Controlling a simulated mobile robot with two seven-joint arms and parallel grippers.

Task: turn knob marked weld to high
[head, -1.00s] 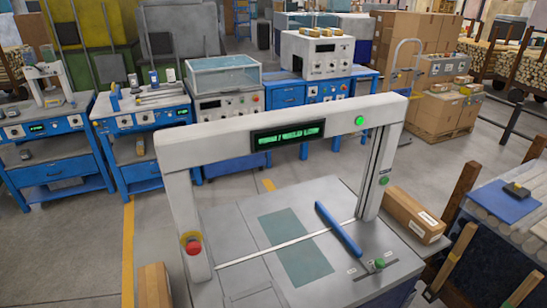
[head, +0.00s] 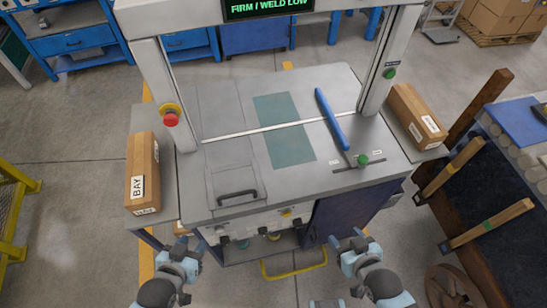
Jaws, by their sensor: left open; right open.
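The grey sealing machine (head: 340,80) stands in front of me. Its green display (head: 268,8) reads "FIRM / WELD LOW". My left gripper (head: 196,244) is open and empty, below and left of the panel. My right gripper (head: 347,240) is open and empty, to the right of the panel. Neither visibly touches a knob.
A red stop button (head: 171,116) is on the left post. Cardboard boxes stand at left (head: 143,175) and right (head: 417,116). A yellow rail (head: 295,270) runs low in front.

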